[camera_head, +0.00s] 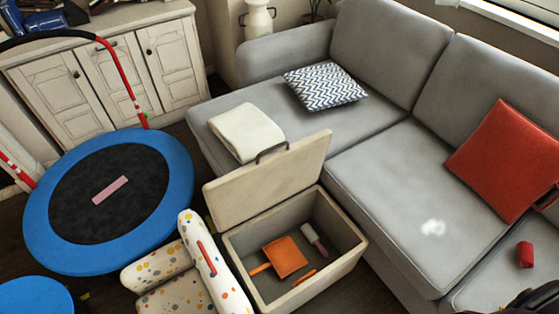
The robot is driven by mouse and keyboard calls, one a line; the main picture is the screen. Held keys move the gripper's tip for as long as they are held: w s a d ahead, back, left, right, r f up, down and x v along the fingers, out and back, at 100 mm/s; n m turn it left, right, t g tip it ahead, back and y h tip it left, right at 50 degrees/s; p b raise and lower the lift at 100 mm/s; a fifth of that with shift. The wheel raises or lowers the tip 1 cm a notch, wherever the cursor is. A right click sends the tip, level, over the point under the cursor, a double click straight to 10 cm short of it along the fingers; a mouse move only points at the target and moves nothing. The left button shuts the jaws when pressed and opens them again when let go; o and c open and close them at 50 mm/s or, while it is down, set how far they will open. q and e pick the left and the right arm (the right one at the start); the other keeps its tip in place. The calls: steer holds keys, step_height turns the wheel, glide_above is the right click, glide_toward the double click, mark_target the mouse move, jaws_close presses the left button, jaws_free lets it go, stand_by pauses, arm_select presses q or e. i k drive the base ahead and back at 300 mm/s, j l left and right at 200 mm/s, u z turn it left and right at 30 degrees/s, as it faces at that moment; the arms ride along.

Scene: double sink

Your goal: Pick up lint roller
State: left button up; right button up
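A small roller with a pale pinkish-white head and a darker handle (313,238) lies inside the open storage box (350,262), leaning near its back wall; it looks like the lint roller. An orange dustpan (286,256) lies to its left in the box. Dark parts at the right edge and bottom right corner may belong to my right gripper (540,298), but they are cut off and I cannot make out the fingers. They are well apart from the box. My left gripper is not in view.
The box lid (265,182) stands raised at the back. A grey sofa (400,180) is to the right, with a small red object (525,254) on it. A blue-rimmed trampoline (45,240) and a spotted child's chair (160,268) stand to the left.

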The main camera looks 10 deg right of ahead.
mark_target(310, 233)
steer(key=z, duration=0.85)
